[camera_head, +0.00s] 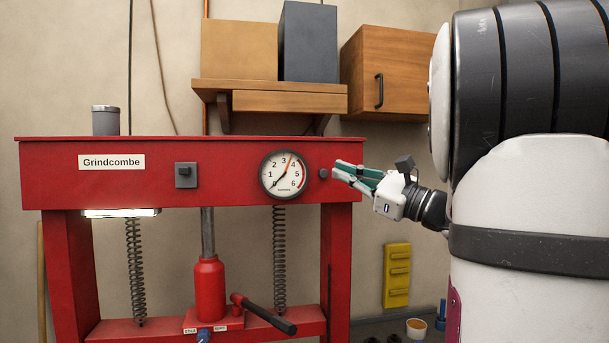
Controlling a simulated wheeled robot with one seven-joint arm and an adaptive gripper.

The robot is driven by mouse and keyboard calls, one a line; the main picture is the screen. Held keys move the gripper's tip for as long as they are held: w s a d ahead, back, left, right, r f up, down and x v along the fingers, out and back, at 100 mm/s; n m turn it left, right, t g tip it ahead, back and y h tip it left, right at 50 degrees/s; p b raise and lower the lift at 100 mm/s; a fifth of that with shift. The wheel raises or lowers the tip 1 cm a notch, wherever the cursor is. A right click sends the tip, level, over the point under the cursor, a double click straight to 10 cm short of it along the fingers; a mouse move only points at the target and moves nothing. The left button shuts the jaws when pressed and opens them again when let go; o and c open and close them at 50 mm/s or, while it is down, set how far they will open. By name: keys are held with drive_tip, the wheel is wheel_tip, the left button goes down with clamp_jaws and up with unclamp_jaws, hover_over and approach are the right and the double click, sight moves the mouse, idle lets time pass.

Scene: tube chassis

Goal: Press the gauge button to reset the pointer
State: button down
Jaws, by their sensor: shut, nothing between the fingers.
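The round white gauge (285,175) is set in the red beam of the press. Its orange-red pointer stands between 3 and 4. A dark pointer points to the lower left, near the bottom of the scale. A small dark round button (323,173) sits on the beam just right of the gauge. My gripper (338,172) is shut and empty, with its green-and-grey fingers pointing left at the button. The fingertips appear just right of the button, with a small gap in the picture. Depth to the beam is hard to judge.
The red press frame (230,150) carries a grey square switch (186,175) left of the gauge. A red jack (209,287) with a dark handle stands below, between two springs. A wooden shelf (290,103) and cabinet (388,70) hang above. My arm fills the right side.

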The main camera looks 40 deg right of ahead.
sight(324, 173)
drive_tip(key=shift+w, duration=0.1)
drive_tip(key=w+d+b, duration=0.2)
drive_tip(key=w+d, duration=0.2)
drive_tip(key=w, duration=0.3)
drive_tip(key=shift+w+d+b, duration=0.15)
drive_tip(key=shift+d+b, duration=0.1)
drive_tip(key=shift+b, duration=0.1)
drive_tip(key=shift+w+d, duration=0.1)
drive_tip(key=shift+w, duration=0.05)
idle(1.4)
drive_tip(key=shift+w+d, duration=0.15)
drive_tip(key=shift+w, duration=0.05)
drive_tip(key=shift+w+d, duration=0.2)
drive_tip(key=shift+w, duration=0.2)
idle(0.9)
drive_tip(key=shift+s+p, duration=0.1)
drive_tip(key=shift+p, duration=0.2)
drive_tip(key=shift+s+a+p, duration=0.35)
drive_tip(key=shift+s+a, duration=0.15)
drive_tip(key=shift+s, duration=0.15)
